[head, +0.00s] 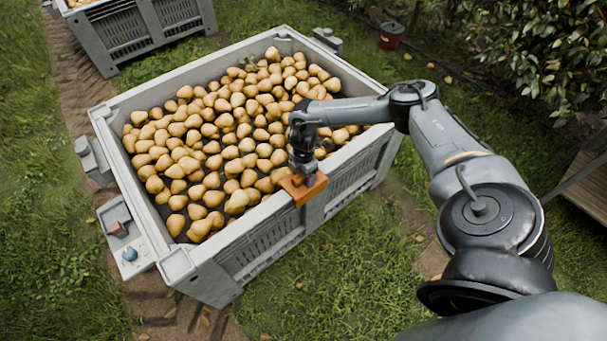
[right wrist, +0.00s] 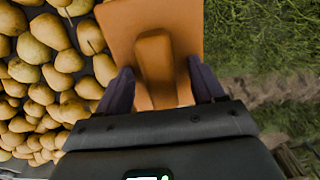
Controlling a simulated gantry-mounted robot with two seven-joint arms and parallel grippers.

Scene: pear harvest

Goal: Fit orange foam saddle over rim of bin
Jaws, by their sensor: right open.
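The orange foam saddle (head: 303,189) sits over the near long rim of the grey bin (head: 275,212), with an orange flap showing on the bin's outer side. My right gripper (head: 303,172) is directly above it. In the right wrist view, the saddle (right wrist: 140,28) has a raised ridge along its middle. My right gripper (right wrist: 160,90) is open, one finger on each side of that ridge, with small gaps visible. The saddle's inner side and its contact with the rim are hidden. My left gripper is not in view.
Many pears (head: 225,130) fill the bin. A side tray (head: 125,235) with a blue item hangs at the bin's left end. Another bin (head: 130,30) stands at the back left, and a red bucket (head: 392,36) at the back. Open grass (head: 340,270) lies in front.

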